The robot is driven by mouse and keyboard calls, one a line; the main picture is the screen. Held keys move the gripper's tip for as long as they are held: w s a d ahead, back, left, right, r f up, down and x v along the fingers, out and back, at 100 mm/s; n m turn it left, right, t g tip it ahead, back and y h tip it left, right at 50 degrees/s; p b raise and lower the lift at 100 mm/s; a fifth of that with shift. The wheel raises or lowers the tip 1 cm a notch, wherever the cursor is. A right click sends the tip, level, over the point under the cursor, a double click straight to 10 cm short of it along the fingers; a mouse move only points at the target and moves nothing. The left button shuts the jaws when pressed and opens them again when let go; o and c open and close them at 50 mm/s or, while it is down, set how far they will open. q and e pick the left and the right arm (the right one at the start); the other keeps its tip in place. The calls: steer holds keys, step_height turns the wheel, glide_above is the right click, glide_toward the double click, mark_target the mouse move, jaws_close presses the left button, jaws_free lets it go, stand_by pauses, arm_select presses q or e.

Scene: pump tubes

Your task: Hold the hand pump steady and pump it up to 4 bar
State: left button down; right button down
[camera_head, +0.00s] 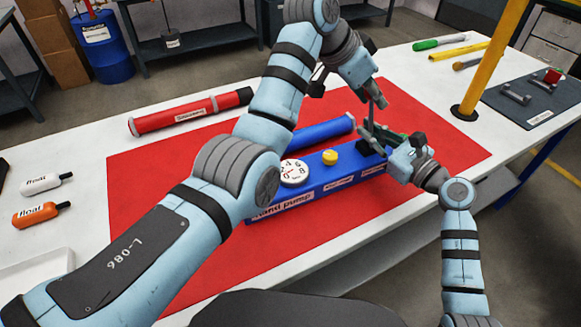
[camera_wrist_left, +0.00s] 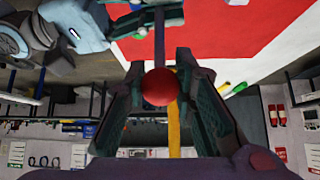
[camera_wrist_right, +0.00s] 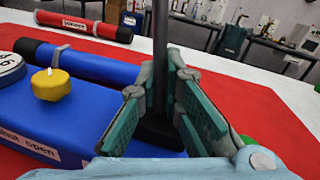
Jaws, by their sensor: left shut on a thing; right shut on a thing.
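The blue hand pump (camera_head: 300,195) lies on a red mat (camera_head: 180,235), with a white dial gauge (camera_head: 293,173) and a yellow knob (camera_head: 330,157) on top. The gauge needle is too small to read. A thin dark lever rises at its right end; the lever (camera_wrist_right: 160,40) shows between my right fingers. My left gripper (camera_head: 376,97) is shut at the lever's top, around its red ball (camera_wrist_left: 160,87). My right gripper (camera_head: 372,138) is shut low on the pump's right end; whether it grips the lever or the black block (camera_wrist_right: 155,132) cannot be told.
A red cylinder (camera_head: 190,112) lies behind the mat at left. A yellow post (camera_head: 490,65) stands at right, near a dark mat (camera_head: 535,100) with small metal parts. The front mat area is clear.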

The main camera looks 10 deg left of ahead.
arm_select(q)
steer(key=shift+f, duration=0.25)
steer(key=shift+w+d+r, duration=0.2)
steer(key=shift+w+d, duration=0.35)
steer(key=shift+d, duration=0.35)
steer(key=shift+r, duration=0.35)
steer(key=shift+a, duration=0.1)
steer(key=c, duration=1)
jaws_free()
steer(key=shift+f, duration=0.1)
steer(key=shift+c, duration=0.2)
steer(key=v, duration=0.7)
